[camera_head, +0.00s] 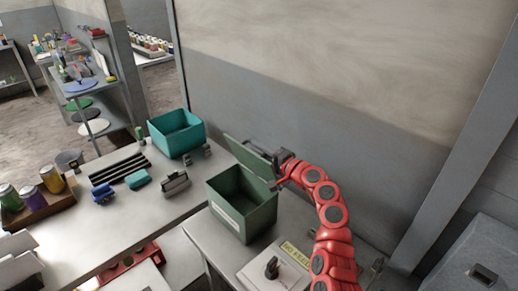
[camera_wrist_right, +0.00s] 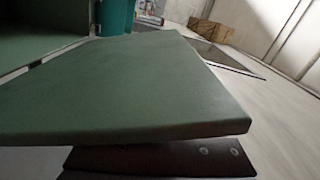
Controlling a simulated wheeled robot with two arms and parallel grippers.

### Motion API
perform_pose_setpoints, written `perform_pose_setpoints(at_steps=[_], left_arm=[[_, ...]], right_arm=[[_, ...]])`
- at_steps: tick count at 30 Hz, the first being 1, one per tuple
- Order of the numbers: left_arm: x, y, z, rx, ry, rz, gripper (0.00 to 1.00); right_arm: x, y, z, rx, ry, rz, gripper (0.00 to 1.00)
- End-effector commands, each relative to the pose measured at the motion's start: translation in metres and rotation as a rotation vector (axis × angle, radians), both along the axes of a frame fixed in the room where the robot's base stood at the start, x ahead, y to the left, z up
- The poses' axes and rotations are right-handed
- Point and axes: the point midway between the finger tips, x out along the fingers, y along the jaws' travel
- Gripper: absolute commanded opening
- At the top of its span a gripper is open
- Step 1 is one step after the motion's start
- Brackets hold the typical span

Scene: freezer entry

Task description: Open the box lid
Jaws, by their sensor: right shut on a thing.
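The dark green box (camera_head: 258,219) stands on a grey table, with its top open and its inside visible. Its flat green lid (camera_head: 245,154) is raised along the back side, standing up at a tilt. My right gripper (camera_head: 280,164) is shut on the right end of the lid. In the right wrist view the lid (camera_wrist_right: 140,90) fills the middle, with a dark finger (camera_wrist_right: 160,161) under its near edge. Part of the box shows at the upper left there. My left gripper is not in view.
A teal open bin (camera_head: 177,137) stands behind on the left. A grey-handled block (camera_head: 174,184) and a blue block (camera_head: 103,194) lie on the long table. A white panel with a dark knob (camera_head: 272,268) is in front of the box. The wall is close behind the lid.

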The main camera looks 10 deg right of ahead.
Motion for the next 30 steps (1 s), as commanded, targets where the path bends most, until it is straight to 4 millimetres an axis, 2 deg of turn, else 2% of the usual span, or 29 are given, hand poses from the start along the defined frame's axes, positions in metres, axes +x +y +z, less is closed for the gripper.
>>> perform_pose_setpoints(at_steps=[2,3,7,20,25,30], left_arm=[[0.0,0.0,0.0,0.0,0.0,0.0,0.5],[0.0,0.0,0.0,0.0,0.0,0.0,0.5],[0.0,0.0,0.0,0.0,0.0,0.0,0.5],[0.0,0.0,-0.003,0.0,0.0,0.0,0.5],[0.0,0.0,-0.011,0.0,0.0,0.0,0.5],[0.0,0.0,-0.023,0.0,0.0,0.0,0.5]], right_arm=[[0.0,0.001,0.001,0.0,-0.001,0.001,0.0],[0.0,0.001,0.001,0.0,-0.001,0.001,0.22],[0.0,0.0,0.001,0.0,-0.001,0.0,0.45],[-0.005,-0.005,0.0,0.0,-0.004,-0.002,0.45],[-0.023,-0.019,-0.001,-0.001,-0.006,-0.005,0.45],[-0.05,-0.038,-0.004,-0.001,-0.003,-0.004,0.45]])
